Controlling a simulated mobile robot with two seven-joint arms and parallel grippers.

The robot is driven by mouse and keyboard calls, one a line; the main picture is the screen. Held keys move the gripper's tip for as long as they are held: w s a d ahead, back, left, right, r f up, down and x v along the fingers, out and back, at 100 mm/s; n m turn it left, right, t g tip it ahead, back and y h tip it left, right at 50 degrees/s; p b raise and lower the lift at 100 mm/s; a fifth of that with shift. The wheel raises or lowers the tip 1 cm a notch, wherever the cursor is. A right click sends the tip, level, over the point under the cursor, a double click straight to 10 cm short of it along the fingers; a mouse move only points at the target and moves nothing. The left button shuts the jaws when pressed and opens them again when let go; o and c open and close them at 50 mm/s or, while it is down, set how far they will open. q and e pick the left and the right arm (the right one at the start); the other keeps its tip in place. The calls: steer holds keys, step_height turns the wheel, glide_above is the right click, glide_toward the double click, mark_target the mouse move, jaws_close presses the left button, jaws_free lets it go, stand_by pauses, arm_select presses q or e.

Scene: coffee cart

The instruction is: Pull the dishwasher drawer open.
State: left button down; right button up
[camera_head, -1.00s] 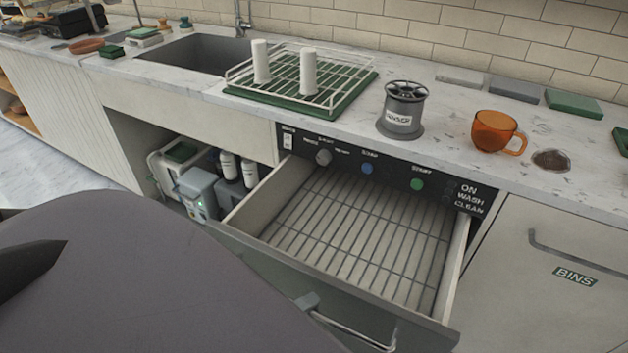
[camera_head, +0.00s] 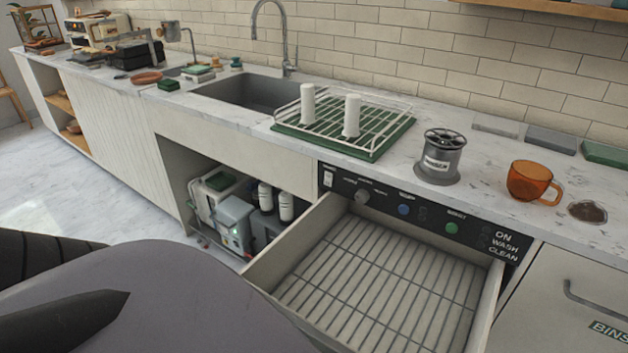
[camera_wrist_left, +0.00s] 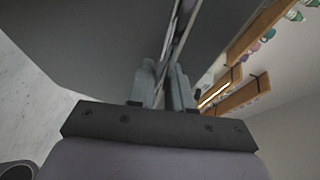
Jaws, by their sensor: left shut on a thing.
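The dishwasher drawer (camera_head: 488,312) is pulled out under the counter, below its black control panel (camera_head: 420,212). A wire rack (camera_head: 375,280) lies in it and looks empty. The drawer's front edge and handle are below the frame or behind my arm in the head view. In the left wrist view, my left gripper (camera_wrist_left: 168,80) is shut on the drawer handle (camera_wrist_left: 184,30), a thin bar between its fingers. My right gripper is not in view.
An open bay (camera_head: 235,215) lies left of the drawer, a bins door (camera_head: 570,300) right.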

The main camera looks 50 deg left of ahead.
arm_select(q)
steer(key=c, duration=1.1)
jaws_free()
steer(key=shift+s, duration=0.1)
steer(key=shift+v, duration=3.5)
